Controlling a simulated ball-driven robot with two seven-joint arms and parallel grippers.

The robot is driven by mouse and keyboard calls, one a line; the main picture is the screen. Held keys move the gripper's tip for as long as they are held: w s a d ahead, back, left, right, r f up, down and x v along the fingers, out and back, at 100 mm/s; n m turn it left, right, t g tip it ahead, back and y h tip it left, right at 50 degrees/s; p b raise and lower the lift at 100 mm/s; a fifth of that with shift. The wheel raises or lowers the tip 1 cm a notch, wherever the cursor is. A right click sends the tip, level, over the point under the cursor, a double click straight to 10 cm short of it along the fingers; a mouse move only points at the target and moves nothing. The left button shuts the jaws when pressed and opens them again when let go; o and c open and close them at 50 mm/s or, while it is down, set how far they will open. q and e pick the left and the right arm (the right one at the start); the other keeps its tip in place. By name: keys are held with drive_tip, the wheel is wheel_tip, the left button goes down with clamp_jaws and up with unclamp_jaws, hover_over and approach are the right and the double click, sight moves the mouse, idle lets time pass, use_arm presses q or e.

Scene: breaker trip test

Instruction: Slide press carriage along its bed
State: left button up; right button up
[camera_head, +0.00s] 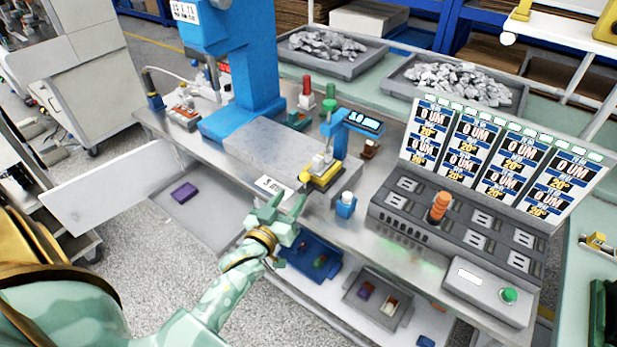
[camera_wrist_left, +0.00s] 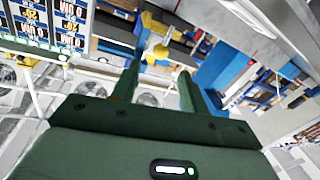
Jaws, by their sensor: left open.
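The blue press (camera_head: 240,70) stands on the bench with a grey bed (camera_head: 265,150) at its foot. A yellow carriage-like block (camera_head: 322,180) with a small silver part on top sits by the bed's right end, under a small blue arm with a display. My left gripper (camera_head: 287,205) is open just in front of this block, at the bench's front edge. In the left wrist view, the open fingers (camera_wrist_left: 157,85) are empty between them, and a yellow part (camera_wrist_left: 157,48) shows beyond their tips. I cannot tell if they touch it. My right gripper is not in view.
Further right are a grey fixture (camera_head: 455,225) with an orange knob and a display panel (camera_head: 500,155). Trays of metal pieces (camera_head: 460,85) lie behind.

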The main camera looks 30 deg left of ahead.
sight(302, 180)
use_arm(q)
drive_tip(key=w, duration=0.3)
drive_tip(key=w+b, duration=0.1)
drive_tip(key=w, duration=0.2)
drive_tip(key=w+a, duration=0.1)
drive_tip(key=w, duration=0.2)
drive_tip(key=shift+w+a+f, duration=0.1)
drive_tip(key=shift+w, duration=0.05)
drive_tip(key=shift+a, duration=0.1)
clamp_jaws()
